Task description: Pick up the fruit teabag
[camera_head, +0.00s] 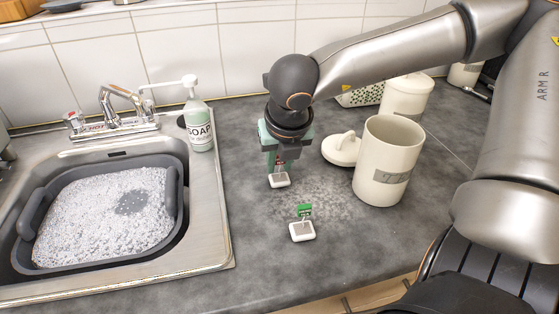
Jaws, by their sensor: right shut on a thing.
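A teabag with a red tag (279,180) hangs under my right gripper (281,160). The gripper comes down from above and is shut on this teabag, near its tag. I cannot read the tag, and whether the bag touches the counter is hard to tell. A second teabag with a green tag (302,231) lies on the grey counter in front of the gripper. An open cream tea canister (386,165) stands upright to the right, and its lid (341,149) lies beside it. My left gripper is not in view.
A sink with a grey basin of suds (100,215) is at the left. A soap bottle (199,125) stands behind its right edge. More cream canisters (406,97) and a patterned holder (361,95) stand at the back right. The counter between sink and teabags is clear.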

